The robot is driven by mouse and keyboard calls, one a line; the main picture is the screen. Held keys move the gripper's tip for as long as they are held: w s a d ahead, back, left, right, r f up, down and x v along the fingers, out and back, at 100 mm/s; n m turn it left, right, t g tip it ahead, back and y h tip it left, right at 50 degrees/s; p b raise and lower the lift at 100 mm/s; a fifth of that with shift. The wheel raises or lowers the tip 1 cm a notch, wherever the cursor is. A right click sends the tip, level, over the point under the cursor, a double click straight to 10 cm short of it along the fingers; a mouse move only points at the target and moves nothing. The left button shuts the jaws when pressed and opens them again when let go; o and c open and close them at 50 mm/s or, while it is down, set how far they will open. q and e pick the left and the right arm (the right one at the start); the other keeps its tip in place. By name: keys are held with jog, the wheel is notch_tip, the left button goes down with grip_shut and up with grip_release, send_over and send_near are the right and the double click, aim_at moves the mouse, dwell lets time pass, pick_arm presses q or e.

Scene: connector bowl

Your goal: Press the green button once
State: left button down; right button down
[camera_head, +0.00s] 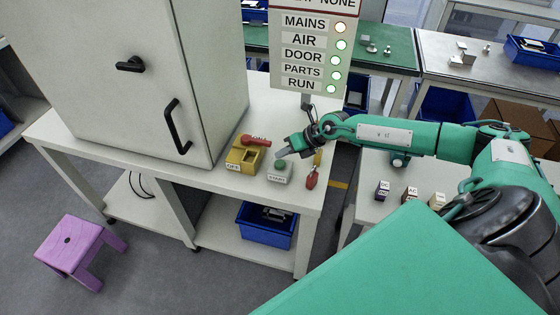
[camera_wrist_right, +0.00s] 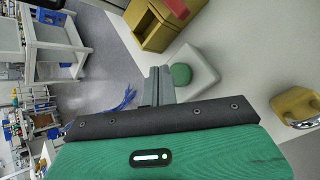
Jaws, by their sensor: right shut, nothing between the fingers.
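The green button (camera_head: 280,164) sits on top of a small light grey box marked START (camera_head: 277,177) near the front edge of the white table. My right gripper (camera_head: 281,153) is shut and empty, with its fingertips just above and beside the button. In the right wrist view the shut fingers (camera_wrist_right: 158,84) reach to the edge of the green button (camera_wrist_right: 181,74) on its pale box (camera_wrist_right: 195,72). I cannot tell whether they touch it. My left gripper is not in view.
A yellow box marked OFF with a red handle (camera_head: 257,141) stands left of the button. A tall cabinet (camera_head: 150,80) stands behind left. A sign panel (camera_head: 312,45) with lit lamps stands behind. A purple stool (camera_head: 70,240) is on the floor.

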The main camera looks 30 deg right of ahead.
aim_at(284, 164)
notch_tip(284, 164, up, 4)
jog(key=p, duration=0.2)
jog(key=shift+r+p, duration=0.1)
jog(key=shift+p, duration=0.25)
dwell(0.4)
